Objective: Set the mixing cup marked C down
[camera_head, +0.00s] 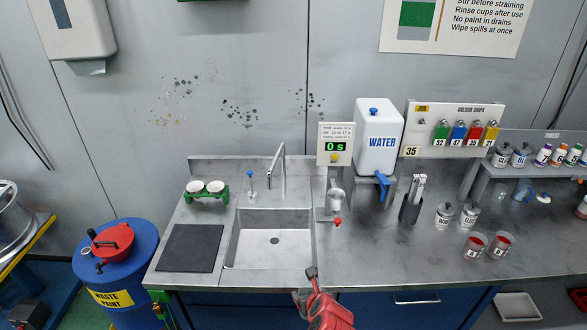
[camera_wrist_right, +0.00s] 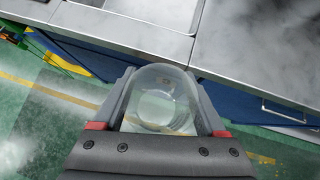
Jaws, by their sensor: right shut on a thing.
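My right gripper (camera_head: 311,284) is at the bottom middle of the head view, in front of the counter's front edge and below the sink. In the right wrist view it is shut on a clear, rounded cup (camera_wrist_right: 160,98), which sits between its two dark fingers. I see no letter on this cup from here, so its C mark is not visible. The cup looks clear, with the floor and counter front beyond it. My left gripper is not in view.
The steel counter (camera_head: 375,252) has a sink (camera_head: 273,247) and a dark mat (camera_head: 191,248) at left. Two cups with red contents (camera_head: 474,246) (camera_head: 500,246) stand at right, near lidded cans (camera_head: 445,215). A blue waste drum (camera_head: 128,275) stands left.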

